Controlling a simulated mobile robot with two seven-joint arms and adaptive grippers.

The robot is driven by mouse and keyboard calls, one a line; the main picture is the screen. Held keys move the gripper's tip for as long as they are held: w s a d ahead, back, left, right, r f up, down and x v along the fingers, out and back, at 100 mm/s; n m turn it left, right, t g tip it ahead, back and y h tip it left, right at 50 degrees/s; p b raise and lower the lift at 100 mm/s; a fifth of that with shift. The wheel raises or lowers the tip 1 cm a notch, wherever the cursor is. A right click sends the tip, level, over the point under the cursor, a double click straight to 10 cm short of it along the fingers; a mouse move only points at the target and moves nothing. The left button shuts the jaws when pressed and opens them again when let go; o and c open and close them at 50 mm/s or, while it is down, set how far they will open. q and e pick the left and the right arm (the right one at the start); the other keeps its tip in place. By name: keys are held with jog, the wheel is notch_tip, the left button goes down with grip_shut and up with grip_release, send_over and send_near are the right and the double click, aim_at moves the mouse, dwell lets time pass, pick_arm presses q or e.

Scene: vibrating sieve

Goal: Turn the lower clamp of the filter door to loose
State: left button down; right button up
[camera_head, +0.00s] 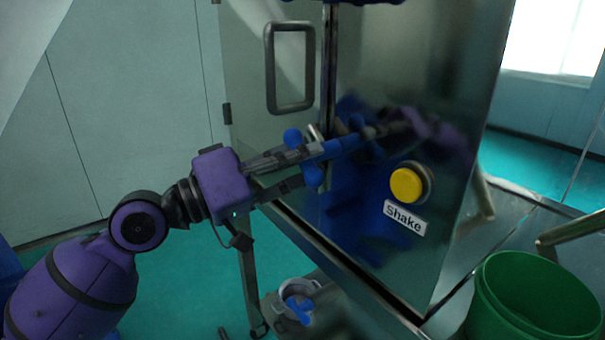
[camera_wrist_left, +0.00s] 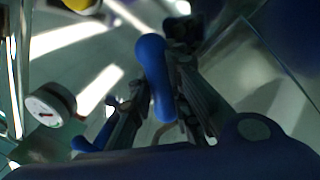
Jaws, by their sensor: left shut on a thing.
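The filter door (camera_head: 255,70) is a metal panel with a dark rectangular handle (camera_head: 268,70), and it looks closed against the cabinet. The lower clamp (camera_head: 312,174) is a blue piece with rounded lobes at the door's right edge. My left gripper (camera_head: 308,160) reaches it from the left and is shut on it, partly hiding it. In the left wrist view the blue clamp handle (camera_wrist_left: 153,72) stands between the two dark fingers (camera_wrist_left: 165,110). The exact contact is dim there. My right gripper is not in view.
The glossy cabinet front bears a yellow button (camera_head: 406,185) above a "Shake" label (camera_head: 404,217). A green bucket (camera_head: 535,295) stands at the lower right. A pot-like part with a blue knob (camera_head: 298,305) is low down. A round gauge (camera_wrist_left: 48,104) shows in the left wrist view.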

pick_arm(q)
jog(key=m+b, duration=0.2)
jog(key=m, duration=0.1)
jog(key=shift+f+g, duration=0.15)
jog(key=shift+g, duration=0.25)
jog(key=m+b, duration=0.1)
jog(key=m, duration=0.2)
jog(key=shift+g+y+b, duration=0.3)
jog(key=shift+b, duration=0.1)
jog(key=shift+m, duration=0.9)
jog(key=shift+m+g+b, duration=0.3)
jog(key=shift+m+b, duration=0.15)
jog(key=shift+m, duration=0.45)
jog(key=shift+r+m, duration=0.2)
jog(key=shift+m, duration=0.3)
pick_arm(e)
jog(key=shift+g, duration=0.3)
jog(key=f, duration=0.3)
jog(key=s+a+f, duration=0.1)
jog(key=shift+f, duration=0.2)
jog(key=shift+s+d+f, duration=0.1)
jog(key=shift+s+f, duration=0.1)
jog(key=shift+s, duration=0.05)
pick_arm(q)
jog(key=c, duration=1.6)
grip_release()
jog(key=shift+c, duration=0.2)
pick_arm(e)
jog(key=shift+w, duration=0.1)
